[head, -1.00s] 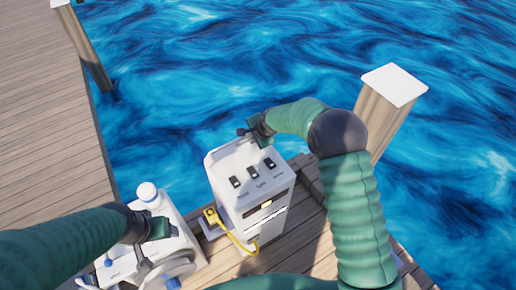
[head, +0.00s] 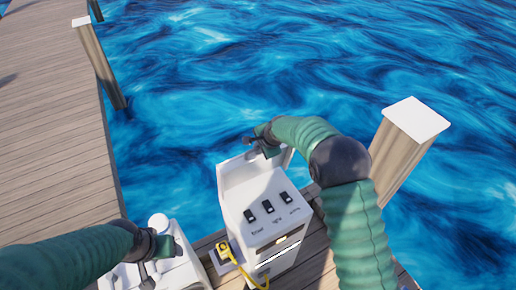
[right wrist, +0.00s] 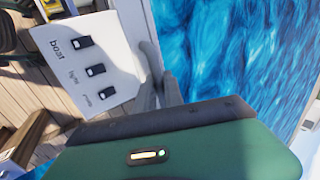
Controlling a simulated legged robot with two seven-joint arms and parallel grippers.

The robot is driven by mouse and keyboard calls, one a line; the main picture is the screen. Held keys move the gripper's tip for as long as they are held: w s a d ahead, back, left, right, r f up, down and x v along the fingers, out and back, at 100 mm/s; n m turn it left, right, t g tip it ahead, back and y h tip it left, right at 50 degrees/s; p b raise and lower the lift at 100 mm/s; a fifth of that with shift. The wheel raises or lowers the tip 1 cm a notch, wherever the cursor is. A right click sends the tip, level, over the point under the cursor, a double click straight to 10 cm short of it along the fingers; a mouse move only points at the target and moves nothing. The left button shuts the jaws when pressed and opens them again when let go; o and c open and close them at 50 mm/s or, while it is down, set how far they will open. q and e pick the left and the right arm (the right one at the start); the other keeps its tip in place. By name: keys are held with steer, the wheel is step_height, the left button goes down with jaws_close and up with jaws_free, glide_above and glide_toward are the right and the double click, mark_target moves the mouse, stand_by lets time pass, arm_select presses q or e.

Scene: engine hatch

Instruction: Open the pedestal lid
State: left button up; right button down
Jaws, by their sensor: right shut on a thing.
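The white pedestal (head: 262,225) stands on the dock with a row of black switches on its sloped face. Its white lid (head: 232,172) stands tilted up at the back of the switch face, and also shows as a pale strip in the right wrist view (right wrist: 135,30). My right gripper (head: 252,150) is shut on the lid's upper edge; its grey fingers (right wrist: 162,82) show in the right wrist view beside that strip. My left gripper (head: 160,262) is low at the left, over white equipment; its jaw opening is unclear.
A yellow plug and cable (head: 223,250) hang at the pedestal's left side. White equipment (head: 185,265) stands left of it. A white-capped post (head: 405,140) rises at the right, near my right arm. Open water lies behind; a wooden walkway (head: 50,130) runs along the left.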

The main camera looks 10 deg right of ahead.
steer(key=shift+d+f, duration=0.1)
steer(key=shift+d, duration=0.1)
steer(key=c, duration=1.8)
jaws_free()
steer(key=o, duration=0.3)
steer(key=shift+w+f, duration=0.1)
steer(key=b+v, duration=0.5)
steer(key=v, duration=1.2)
